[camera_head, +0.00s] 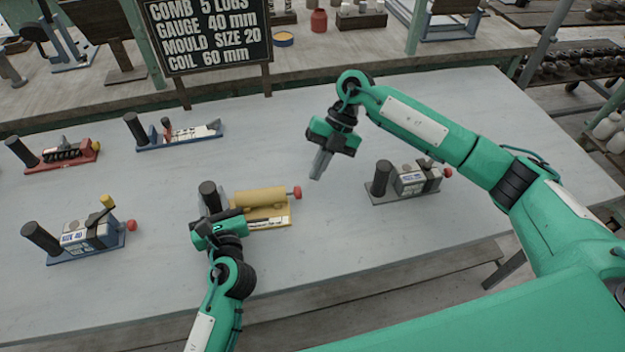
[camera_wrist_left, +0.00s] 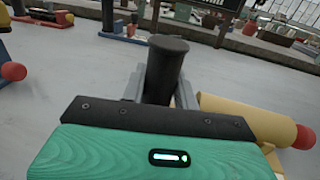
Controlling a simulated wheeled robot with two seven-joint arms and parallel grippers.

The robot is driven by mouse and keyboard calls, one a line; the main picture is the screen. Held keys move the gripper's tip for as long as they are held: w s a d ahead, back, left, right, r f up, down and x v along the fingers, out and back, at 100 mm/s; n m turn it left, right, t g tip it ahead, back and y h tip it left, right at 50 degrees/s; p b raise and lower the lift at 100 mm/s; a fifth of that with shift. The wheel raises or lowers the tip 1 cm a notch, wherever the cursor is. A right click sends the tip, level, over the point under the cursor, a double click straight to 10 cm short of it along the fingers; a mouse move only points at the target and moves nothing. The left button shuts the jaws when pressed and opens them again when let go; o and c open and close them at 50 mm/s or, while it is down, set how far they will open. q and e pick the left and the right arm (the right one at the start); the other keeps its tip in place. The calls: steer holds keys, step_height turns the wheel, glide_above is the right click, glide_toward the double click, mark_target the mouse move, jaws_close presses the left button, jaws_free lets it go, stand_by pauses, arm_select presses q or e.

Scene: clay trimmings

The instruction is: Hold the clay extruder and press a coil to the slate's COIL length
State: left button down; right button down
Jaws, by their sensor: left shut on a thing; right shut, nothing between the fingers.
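The slate (camera_head: 207,38) at the back reads COIL 60 mm. The clay extruder (camera_head: 262,198) has a yellow barrel, a red knob (camera_head: 297,192) at its right end and a pale marked strip on its base. Its dark upright handle (camera_head: 209,192) stands at the left end. My left gripper (camera_head: 214,217) is shut on this handle; the left wrist view shows the handle (camera_wrist_left: 166,65) between the fingers and the barrel (camera_wrist_left: 245,116) to the right. My right gripper (camera_head: 319,165) is shut and empty, above the table right of the knob. I cannot make out a coil.
Other fixtures stand on the grey table (camera_head: 330,245): a red one (camera_head: 65,155) and a blue one (camera_head: 180,135) at back left, a blue one (camera_head: 88,232) at front left, and a grey one (camera_head: 410,180) to the right. The table between extruder and grey fixture is clear.

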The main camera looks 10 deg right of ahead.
mark_target(300, 189)
steer(key=v, duration=0.4)
steer(key=shift+d+r, duration=0.15)
steer(key=shift+r, duration=0.1)
steer(key=c, duration=2)
jaws_free()
steer(key=shift+w+d+r, duration=0.15)
steer(key=shift+d+r, duration=0.05)
steer(key=shift+r, duration=0.1)
steer(key=o, duration=0.3)
steer(key=shift+r, duration=0.15)
steer(key=o, duration=0.4)
steer(key=shift+r+n, duration=0.1)
steer(key=shift+n, duration=0.3)
steer(key=shift+o, duration=1)
steer(key=shift+n, duration=0.6)
steer(key=s+a+r+n+t+h, duration=0.25)
steer(key=s+n+t, duration=0.2)
steer(key=n, duration=1.25)
steer(key=shift+y, duration=0.45)
steer(key=x, duration=1.2)
steer(key=shift+w+r, duration=0.1)
steer(key=shift+w, duration=0.2)
